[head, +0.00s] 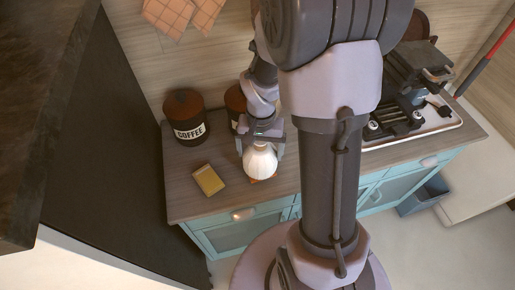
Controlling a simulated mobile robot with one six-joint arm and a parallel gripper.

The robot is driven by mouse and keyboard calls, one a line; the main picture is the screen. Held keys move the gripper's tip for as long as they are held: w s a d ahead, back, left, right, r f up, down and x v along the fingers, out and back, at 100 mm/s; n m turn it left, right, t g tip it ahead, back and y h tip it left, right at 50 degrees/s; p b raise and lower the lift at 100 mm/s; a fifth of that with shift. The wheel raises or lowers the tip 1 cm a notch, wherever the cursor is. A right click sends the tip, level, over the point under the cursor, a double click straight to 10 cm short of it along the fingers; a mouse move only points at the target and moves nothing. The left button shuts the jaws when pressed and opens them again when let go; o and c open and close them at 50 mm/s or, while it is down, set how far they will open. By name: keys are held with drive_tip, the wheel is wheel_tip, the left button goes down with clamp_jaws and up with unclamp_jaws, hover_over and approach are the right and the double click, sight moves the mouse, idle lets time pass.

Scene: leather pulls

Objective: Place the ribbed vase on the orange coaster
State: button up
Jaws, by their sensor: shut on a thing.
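The white ribbed vase (259,162) is near the front edge of the wooden counter, in the middle of the head view. My gripper (262,144) reaches down from above and is shut on the vase, with a finger on either side of it. The orange coaster (266,180) shows only as a thin orange sliver under the vase's front edge; the rest is hidden. The vase looks upright and is over or on the coaster. I cannot tell from this angle whether its base touches.
A yellow sponge-like block (208,180) lies left of the vase. A dark coffee canister (185,117) stands behind it, with another dark canister (236,103) near my arm. A black machine (408,110) on a white tray stands right. The counter has teal drawers (232,236) below.

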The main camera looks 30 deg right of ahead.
drive_tip(key=shift+f, duration=0.3)
drive_tip(key=shift+f, duration=0.15)
drive_tip(key=o, duration=1.6)
